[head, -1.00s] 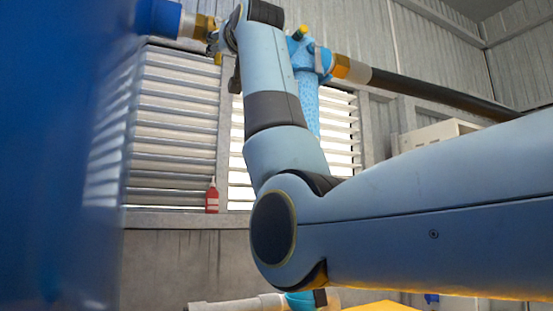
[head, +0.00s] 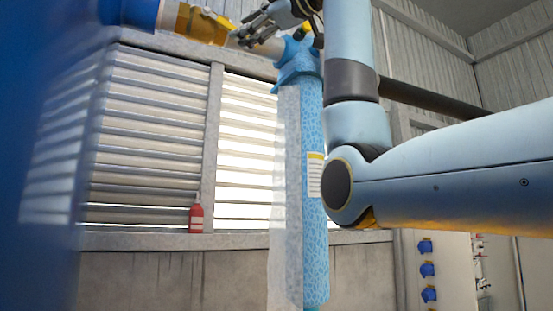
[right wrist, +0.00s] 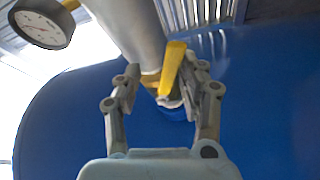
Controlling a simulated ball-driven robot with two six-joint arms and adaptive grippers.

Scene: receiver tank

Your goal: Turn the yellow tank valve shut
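The yellow tank valve (head: 202,22) sits on the pipe stub at the top left of the head view, beside the blue tank outlet. In the right wrist view its yellow handle (right wrist: 171,68) stands between my right gripper's fingers and slants across the grey pipe (right wrist: 130,30). My right gripper (right wrist: 166,72) is open, with a gap at each side of the handle, the right finger being nearer. It also shows in the head view (head: 245,34), just right of the valve. I cannot tell whether either finger touches the handle. My left gripper is not in view.
A blue tank (head: 40,150) fills the left side. A blue mottled filter column (head: 314,230) hangs close to my right arm. A round gauge (right wrist: 42,24) is at the wrist view's top left. A red bottle (head: 196,217) stands on the sill below the louvres.

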